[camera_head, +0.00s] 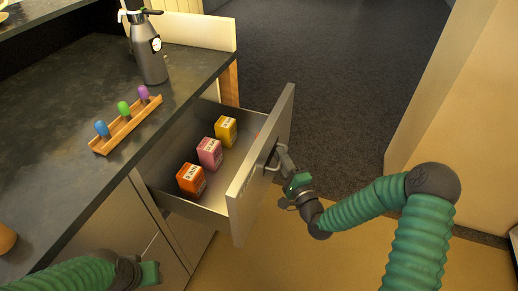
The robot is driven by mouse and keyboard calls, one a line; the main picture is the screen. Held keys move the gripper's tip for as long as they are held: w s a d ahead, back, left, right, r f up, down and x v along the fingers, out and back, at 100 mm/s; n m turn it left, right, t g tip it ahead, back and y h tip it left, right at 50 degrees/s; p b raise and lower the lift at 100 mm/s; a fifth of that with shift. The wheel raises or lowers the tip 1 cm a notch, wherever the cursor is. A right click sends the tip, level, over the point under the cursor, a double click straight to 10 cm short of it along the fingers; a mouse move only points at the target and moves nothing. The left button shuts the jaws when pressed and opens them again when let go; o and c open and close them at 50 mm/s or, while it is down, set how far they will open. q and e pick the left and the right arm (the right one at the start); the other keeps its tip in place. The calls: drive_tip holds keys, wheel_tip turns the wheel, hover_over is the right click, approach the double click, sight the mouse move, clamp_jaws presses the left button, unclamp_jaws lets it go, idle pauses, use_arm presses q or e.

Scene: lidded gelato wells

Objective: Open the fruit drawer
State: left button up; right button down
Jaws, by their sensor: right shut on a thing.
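The drawer (262,165) stands pulled out from under the dark counter. Its grey front panel is well away from the cabinet. Inside are an orange box (191,179), a pink box (209,154) and a yellow box (226,131). The drawer handle (272,157) is on the outer face of the front. My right gripper (285,165) is at the handle and shut on it. My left gripper (150,273) is low at the left, apart from the drawer; its fingers are too unclear to read.
The dark counter (70,95) holds a wooden rack (127,127) with blue, green and purple pieces, and a metal dispenser bottle (147,50). A rounded orange-brown object (5,239) shows at the left edge. The floor (330,70) beyond the drawer is clear.

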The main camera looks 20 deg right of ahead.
drive_tip(key=s+d+p, duration=0.1)
drive_tip(key=s+d, duration=0.3)
drive_tip(key=d, duration=0.1)
drive_tip(key=shift+d+f, duration=0.25)
drive_tip(key=shift+d, duration=0.1)
drive_tip(key=shift+s, duration=0.1)
drive_tip(key=c, duration=1.7)
unclamp_jaws()
drive_tip(key=shift+c, duration=0.2)
drive_tip(key=shift+d, duration=0.1)
drive_tip(key=s+d+f+p, duration=0.1)
drive_tip(key=s+d+f, duration=0.1)
drive_tip(key=s, duration=1.4)
drive_tip(key=shift+d+f, duration=0.15)
drive_tip(key=shift+d, duration=0.1)
drive_tip(key=shift+s, duration=0.1)
